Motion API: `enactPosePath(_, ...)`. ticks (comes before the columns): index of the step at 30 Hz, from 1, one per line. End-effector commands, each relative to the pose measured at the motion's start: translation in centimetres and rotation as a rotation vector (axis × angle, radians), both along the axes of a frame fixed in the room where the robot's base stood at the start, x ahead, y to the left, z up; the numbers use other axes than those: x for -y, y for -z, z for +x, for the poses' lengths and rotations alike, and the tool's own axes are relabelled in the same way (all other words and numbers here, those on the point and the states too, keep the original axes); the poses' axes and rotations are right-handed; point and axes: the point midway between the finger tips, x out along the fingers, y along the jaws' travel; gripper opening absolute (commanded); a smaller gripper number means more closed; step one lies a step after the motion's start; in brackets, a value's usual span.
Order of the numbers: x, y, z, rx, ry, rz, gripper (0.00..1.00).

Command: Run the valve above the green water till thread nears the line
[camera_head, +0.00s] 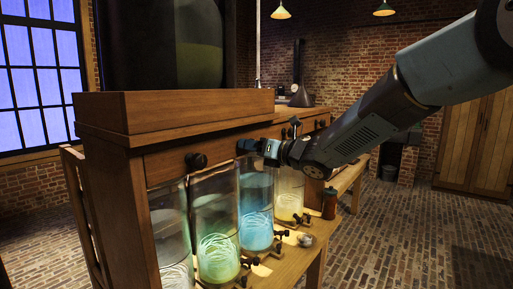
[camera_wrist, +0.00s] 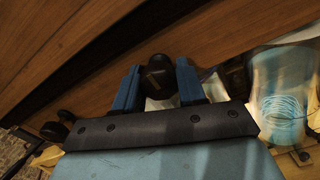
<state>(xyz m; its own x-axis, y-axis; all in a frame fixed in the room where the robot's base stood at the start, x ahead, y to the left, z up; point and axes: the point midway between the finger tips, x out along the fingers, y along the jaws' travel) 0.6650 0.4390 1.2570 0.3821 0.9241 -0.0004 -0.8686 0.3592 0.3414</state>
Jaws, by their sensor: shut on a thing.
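The green-water jar (camera_head: 216,230) stands second from the left in the head view, with a coil of pale thread (camera_head: 217,258) low inside it. I cannot make out a line on its glass. My gripper (camera_head: 258,148) is at the wooden rail above the jars. In the wrist view, its two blue fingers (camera_wrist: 158,88) are shut on a dark round valve knob (camera_wrist: 158,74) on the rail. A blue-water jar (camera_wrist: 282,97) shows to the right of the knob; it also shows in the head view (camera_head: 256,212). Which jar the held valve feeds is hard to tell.
A pale jar (camera_head: 173,235) and a yellow-water jar (camera_head: 289,195) flank the others. A brown bottle (camera_head: 329,203) stands on the bench by small taps. The brick floor (camera_head: 400,235) at right is clear.

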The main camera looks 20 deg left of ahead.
Motion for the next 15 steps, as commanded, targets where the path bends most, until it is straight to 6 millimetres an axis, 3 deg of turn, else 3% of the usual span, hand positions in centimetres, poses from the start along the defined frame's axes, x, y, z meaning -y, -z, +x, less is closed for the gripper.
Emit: enactPosePath(15, -0.07, -0.01, -0.09, 0.422, -0.002, -0.174, 0.11)
